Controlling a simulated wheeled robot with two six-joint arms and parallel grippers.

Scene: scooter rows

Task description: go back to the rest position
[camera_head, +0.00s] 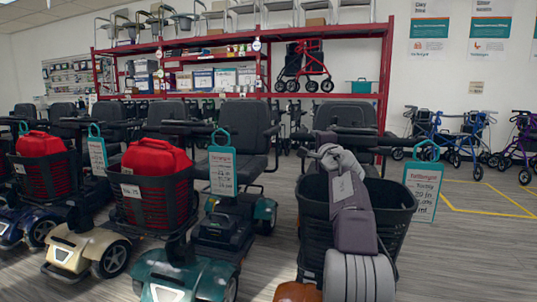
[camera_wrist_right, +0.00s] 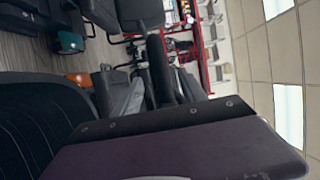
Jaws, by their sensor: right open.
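My right arm comes up from the bottom of the head view, over the black basket (camera_head: 400,205) of the nearest scooter on the right. My right gripper (camera_head: 326,152) is at its far end, in front of that scooter's dark seat (camera_head: 345,115). It is open, and I see nothing held in it. Whether it touches the basket or the handlebar I cannot tell. The right wrist view is turned sideways and largely filled by my own purple-grey wrist part. My left gripper is not in view.
A price tag (camera_head: 423,187) hangs right of my arm. A red shelf rack (camera_head: 215,65) stands behind. Open floor (camera_head: 470,255) lies to the right.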

